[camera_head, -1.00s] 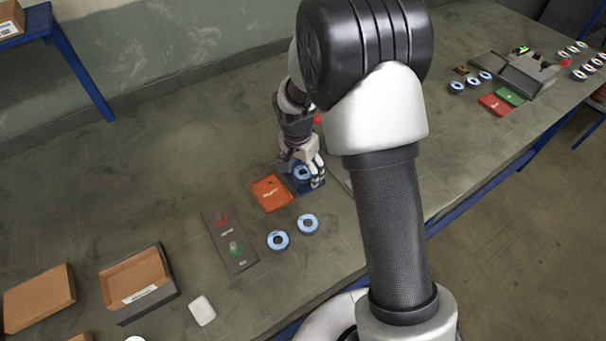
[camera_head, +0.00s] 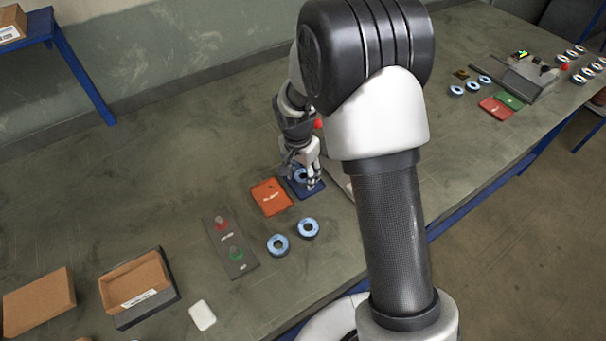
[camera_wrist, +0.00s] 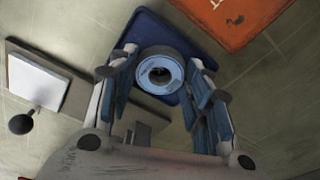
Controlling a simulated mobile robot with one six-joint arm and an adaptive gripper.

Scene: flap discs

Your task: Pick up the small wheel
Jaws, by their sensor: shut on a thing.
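The small wheel, a dark disc with a light blue ring face and a centre hole (camera_wrist: 160,72), is between my gripper's fingers in the wrist view. It shows partly behind the fingers in the head view (camera_head: 300,175). My gripper (camera_head: 306,181) points down over a dark blue plate (camera_head: 308,194) and is shut on this wheel; in the wrist view the fingers (camera_wrist: 164,68) stand on both sides of it. The blue plate lies under it (camera_wrist: 147,24). Whether the wheel touches the plate cannot be told.
An orange plate (camera_head: 271,197) lies just left of the blue one. Two similar wheels (camera_head: 278,245) (camera_head: 308,228) lie in front. A grey panel with red and green buttons (camera_head: 230,243), an open cardboard box (camera_head: 137,285) and a white block (camera_head: 202,315) lie further left.

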